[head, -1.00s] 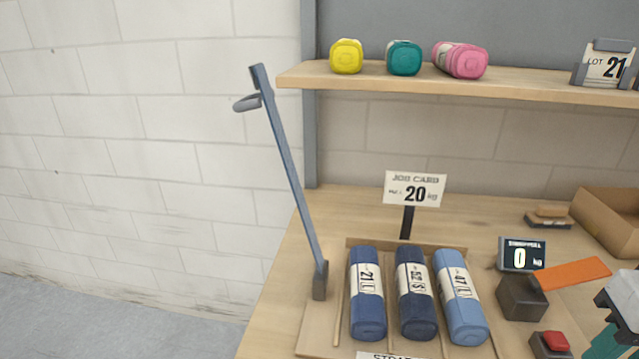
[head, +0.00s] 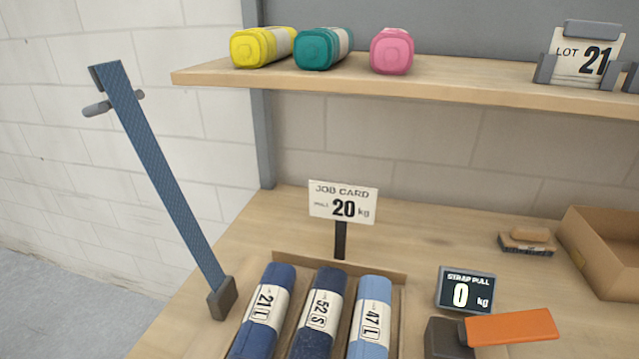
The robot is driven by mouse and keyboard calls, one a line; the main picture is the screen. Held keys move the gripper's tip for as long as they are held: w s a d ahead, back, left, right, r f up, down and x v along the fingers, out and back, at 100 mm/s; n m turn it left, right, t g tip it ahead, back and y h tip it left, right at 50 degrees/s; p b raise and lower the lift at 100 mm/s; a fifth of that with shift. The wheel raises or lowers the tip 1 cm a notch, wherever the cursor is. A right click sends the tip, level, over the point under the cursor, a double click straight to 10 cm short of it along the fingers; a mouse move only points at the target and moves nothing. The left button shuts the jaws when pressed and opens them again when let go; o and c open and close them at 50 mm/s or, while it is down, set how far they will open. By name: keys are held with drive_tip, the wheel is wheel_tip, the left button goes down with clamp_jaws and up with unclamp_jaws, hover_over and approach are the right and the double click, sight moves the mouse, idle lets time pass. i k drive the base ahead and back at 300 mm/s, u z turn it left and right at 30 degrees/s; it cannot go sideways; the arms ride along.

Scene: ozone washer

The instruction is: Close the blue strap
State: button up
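The blue strap (head: 165,180) stands up at a slant on the left in the head view. Its lower end sits in a dark block (head: 222,299) beside the tray, and its upper end leans left with a grey bar-shaped tab (head: 112,104) near the top. The strap does not lie over the rolls. Three blue rolls, labelled 21 L (head: 265,308), 52 S (head: 318,310) and 47 L (head: 372,318), lie side by side in the tray (head: 340,266). The strap pull display (head: 466,290) reads 0 kg. My gripper is not in view.
A job card (head: 343,202) reads 20 kg behind the tray. An orange lever (head: 510,327) on a dark block is at lower right. A cardboard box (head: 608,250) and a brush (head: 527,241) are behind it. A shelf (head: 440,88) overhead holds yellow, teal and pink rolls.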

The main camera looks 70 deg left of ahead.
sight(110, 77)
drive_tip(key=z, duration=0.5)
drive_tip(key=k, duration=1.25)
drive_tip(key=u, duration=2.3)
drive_tip(key=i, duration=0.5)
drive_tip(key=k, duration=1)
drive_tip(key=u, duration=0.9)
drive_tip(key=i, duration=0.75)
drive_tip(key=z, duration=0.8)
